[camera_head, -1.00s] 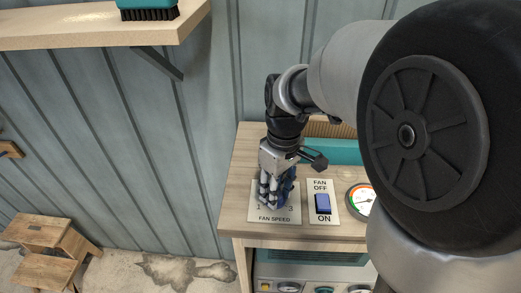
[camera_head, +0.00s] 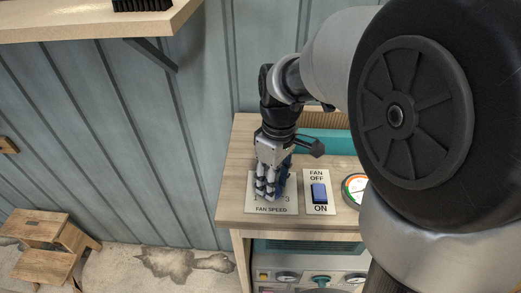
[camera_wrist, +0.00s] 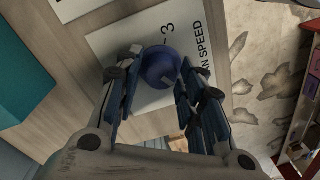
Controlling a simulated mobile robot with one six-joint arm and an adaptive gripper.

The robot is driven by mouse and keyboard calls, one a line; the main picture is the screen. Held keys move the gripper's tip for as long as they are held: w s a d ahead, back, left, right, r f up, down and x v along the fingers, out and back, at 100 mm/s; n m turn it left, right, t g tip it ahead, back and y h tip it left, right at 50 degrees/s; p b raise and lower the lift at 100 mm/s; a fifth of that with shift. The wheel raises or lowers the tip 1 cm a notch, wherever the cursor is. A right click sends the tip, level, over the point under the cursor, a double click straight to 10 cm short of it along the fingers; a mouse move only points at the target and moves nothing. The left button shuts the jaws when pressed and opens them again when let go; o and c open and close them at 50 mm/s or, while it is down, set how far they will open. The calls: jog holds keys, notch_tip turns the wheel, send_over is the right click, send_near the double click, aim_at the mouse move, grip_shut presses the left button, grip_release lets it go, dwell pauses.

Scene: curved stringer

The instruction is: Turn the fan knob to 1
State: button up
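The fan knob is a round blue knob (camera_wrist: 160,67) on a white plate (camera_wrist: 108,45) marked FAN SPEED in the wrist view. A 3 shows beside the knob; the 1 is hidden there. My gripper (camera_wrist: 158,88) has its two fingers apart, one on each side of the knob. The right finger looks close to the knob, but I cannot tell whether either finger touches it. In the head view my gripper (camera_head: 268,192) points down over the FAN SPEED plate (camera_head: 288,208) and hides the knob. The knob's pointer setting cannot be read.
A blue fan rocker switch (camera_head: 319,193) on a FAN OFF/ON plate sits just right of the speed plate. A round gauge (camera_head: 355,189) is further right. A teal object (camera_head: 325,143) lies behind. A wooden shelf (camera_head: 90,25) hangs at upper left; a step stool (camera_head: 45,240) stands below.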

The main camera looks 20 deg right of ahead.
jog(key=shift+o, duration=1.3)
jog(key=shift+r, duration=0.1)
notch_tip(320, 180, up, 12)
jog(key=shift+w+d, duration=0.25)
jog(key=shift+d, duration=0.05)
